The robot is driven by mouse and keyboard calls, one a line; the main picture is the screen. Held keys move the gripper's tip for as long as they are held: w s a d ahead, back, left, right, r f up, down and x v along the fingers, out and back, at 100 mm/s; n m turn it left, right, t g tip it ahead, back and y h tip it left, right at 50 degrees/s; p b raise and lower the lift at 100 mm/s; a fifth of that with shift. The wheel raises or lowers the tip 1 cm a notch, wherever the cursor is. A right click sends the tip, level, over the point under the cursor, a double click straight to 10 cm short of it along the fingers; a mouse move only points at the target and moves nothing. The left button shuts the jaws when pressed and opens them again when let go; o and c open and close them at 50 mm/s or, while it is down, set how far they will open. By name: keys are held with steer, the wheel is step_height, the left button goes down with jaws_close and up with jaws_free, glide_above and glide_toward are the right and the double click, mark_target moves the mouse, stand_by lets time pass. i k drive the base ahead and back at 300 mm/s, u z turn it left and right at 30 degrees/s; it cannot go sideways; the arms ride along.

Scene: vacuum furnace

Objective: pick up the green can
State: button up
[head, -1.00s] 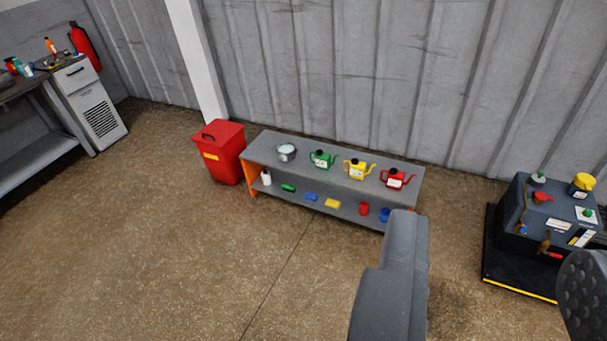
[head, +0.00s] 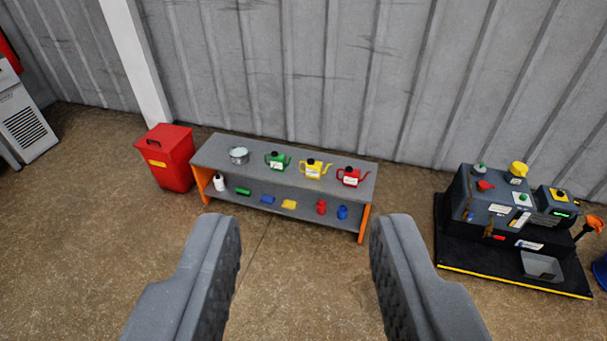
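The green can (head: 278,161) is a small oil can with a spout and a white label. It stands upright on the top of a grey bench (head: 225,153) against the wall, between a metal pot (head: 239,156) and a yellow can (head: 315,169). A red can (head: 352,177) stands at the right end of the row. My gripper (head: 305,225) is open and empty, with its two fingers wide apart in the foreground. It is well short of the bench, and the green can shows beyond the gap between the fingers.
The bench's lower shelf holds a white bottle (head: 219,183) and several small coloured items. A red bin (head: 167,159) stands left of the bench. A dark machine (head: 492,217) on a yellow-edged base stands at the right. The floor before the bench is clear.

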mark_target(278, 161)
steer(key=i, duration=0.95)
steer(key=z, duration=0.05)
